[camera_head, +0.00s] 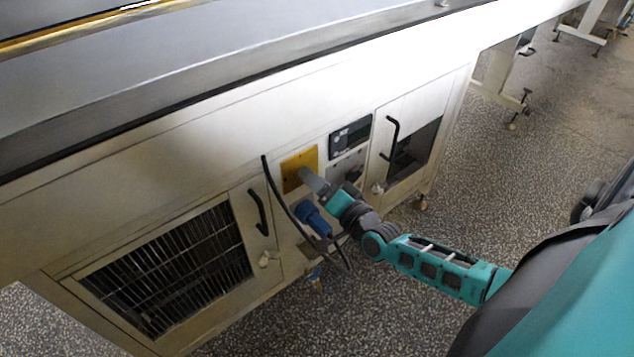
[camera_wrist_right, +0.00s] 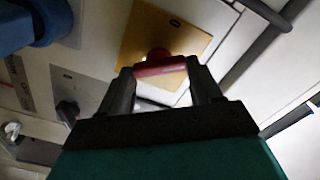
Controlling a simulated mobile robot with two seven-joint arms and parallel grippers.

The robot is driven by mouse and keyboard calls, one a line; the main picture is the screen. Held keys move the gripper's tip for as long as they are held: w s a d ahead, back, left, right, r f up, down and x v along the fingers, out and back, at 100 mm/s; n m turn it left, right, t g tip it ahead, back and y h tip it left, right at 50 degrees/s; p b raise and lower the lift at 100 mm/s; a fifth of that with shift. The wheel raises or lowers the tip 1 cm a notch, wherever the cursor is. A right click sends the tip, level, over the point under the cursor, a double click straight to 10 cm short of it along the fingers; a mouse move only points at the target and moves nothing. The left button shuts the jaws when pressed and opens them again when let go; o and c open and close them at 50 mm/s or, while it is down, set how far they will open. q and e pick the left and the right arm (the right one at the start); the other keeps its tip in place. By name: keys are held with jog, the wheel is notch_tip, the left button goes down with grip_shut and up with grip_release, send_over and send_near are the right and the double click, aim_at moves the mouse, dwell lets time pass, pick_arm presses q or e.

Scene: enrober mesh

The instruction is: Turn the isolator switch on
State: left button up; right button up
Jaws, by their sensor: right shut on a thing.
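The isolator switch has a yellow plate (camera_head: 298,167) on the front of the white machine cabinet. In the right wrist view the yellow plate (camera_wrist_right: 190,45) carries a red handle (camera_wrist_right: 160,68). My right gripper (camera_wrist_right: 158,75) is shut on the red handle, one finger at each end of it. An "0" style mark shows near the plate's edge, too small to read surely. My left gripper is not in view.
A blue plug (camera_head: 313,220) with a black cable sits just below the plate. A dark display panel (camera_head: 350,137) is to its right. Black door handles (camera_head: 391,138) stick out on both sides. A vent grille (camera_head: 170,268) is at lower left.

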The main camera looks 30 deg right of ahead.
jog(key=shift+f+m+b, duration=0.2)
jog(key=shift+m+b, duration=0.6)
jog(key=shift+m, duration=2.6)
jog(key=o, duration=1.1)
jog(key=shift+c, duration=0.2)
jog(key=s+d+p, duration=0.1)
jog(key=s+p, duration=0.1)
jog(key=s, duration=1.1)
